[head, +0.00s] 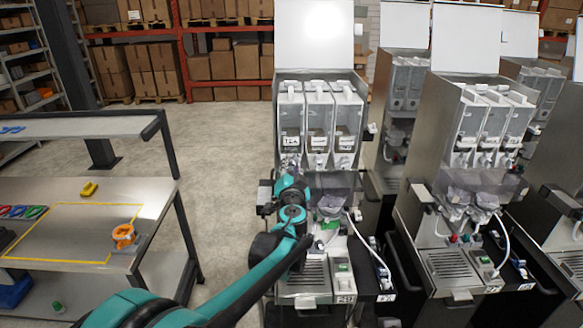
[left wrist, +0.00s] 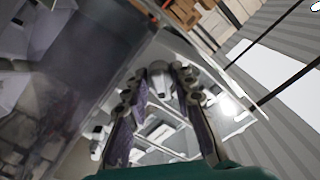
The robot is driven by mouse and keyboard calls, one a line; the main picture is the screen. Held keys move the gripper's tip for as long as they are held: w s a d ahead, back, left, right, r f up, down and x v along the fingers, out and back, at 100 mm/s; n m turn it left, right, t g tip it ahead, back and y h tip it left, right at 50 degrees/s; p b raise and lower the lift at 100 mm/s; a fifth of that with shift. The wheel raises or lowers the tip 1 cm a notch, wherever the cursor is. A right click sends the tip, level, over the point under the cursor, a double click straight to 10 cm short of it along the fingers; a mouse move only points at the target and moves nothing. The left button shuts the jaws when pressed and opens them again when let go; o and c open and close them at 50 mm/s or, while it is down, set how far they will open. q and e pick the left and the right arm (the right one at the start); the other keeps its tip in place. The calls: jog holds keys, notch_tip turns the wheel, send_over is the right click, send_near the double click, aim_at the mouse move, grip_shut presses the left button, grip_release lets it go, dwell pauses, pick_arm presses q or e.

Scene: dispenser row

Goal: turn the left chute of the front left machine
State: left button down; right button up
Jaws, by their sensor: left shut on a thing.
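The front left machine (head: 348,98) stands ahead of me, with three clear canisters side by side and a white chute under each. My left gripper (head: 290,163) reaches up to the left chute, under the left canister (head: 291,110), and mostly hides that chute in the head view. In the left wrist view the two dark fingers (left wrist: 158,80) close around a small pale part (left wrist: 157,67), which looks like the left chute. Its turn angle cannot be made out. The middle chute (head: 318,160) and right chute (head: 344,160) are beside the gripper, free of it. My right gripper is out of view.
Another machine (head: 445,130) stands to the right, with more behind. A steel workbench (head: 100,190) at left carries an orange object (head: 123,236) and a yellow one (head: 89,189). Open floor (head: 215,110) lies between bench and machine. Shelves with boxes (head: 150,70) line the back.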

pick_arm(q)
jog(key=n, duration=0.3)
jog(key=shift+f+n, duration=0.1)
jog(key=shift+n, duration=2.1)
jog(key=c, duration=1.6)
grip_release()
jog(key=shift+s, duration=0.1)
jog(key=s, duration=1.1)
jog(key=shift+s, duration=0.4)
